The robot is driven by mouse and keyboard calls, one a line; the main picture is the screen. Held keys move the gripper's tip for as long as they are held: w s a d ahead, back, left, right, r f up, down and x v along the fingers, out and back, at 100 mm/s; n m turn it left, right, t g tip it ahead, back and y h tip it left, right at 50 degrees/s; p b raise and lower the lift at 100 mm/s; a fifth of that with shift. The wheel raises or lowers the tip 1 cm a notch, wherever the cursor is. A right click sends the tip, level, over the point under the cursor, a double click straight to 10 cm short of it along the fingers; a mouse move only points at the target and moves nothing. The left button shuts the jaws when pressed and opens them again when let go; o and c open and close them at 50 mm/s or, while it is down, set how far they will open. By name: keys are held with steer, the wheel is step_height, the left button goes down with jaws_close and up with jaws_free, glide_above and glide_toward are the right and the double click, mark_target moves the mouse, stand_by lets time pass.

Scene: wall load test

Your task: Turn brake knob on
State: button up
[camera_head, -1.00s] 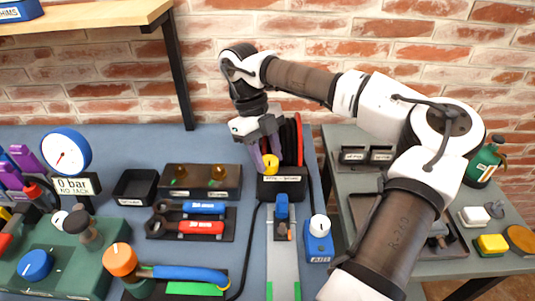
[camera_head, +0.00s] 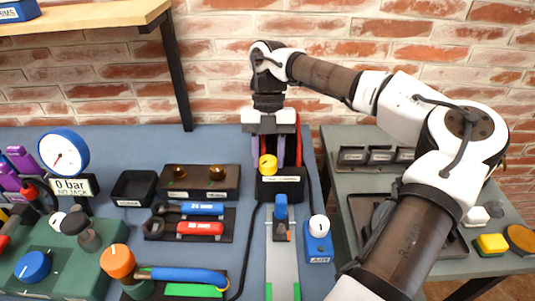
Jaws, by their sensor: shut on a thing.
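Part of the knob's back is hidden by the fingers. Red and black discs (camera_head: 298,145) stand upright just behind and to the right of the gripper. I cannot read a marking that shows the knob's setting.
A blue box with a white knob (camera_head: 319,228) stands at front right, beside a grey rail with a blue clamp (camera_head: 281,207). A gauge (camera_head: 64,153) reading 0 bar, an orange knob (camera_head: 117,261) and a blue knob (camera_head: 33,266) are at left. A brick wall is behind.

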steer(key=shift+m+y, duration=0.5)
steer(key=shift+m, duration=1)
steer(key=o, duration=1)
steer(key=v, duration=1.4)
steer(key=shift+s+d+b, duration=0.2)
steer(key=shift+b, duration=0.2)
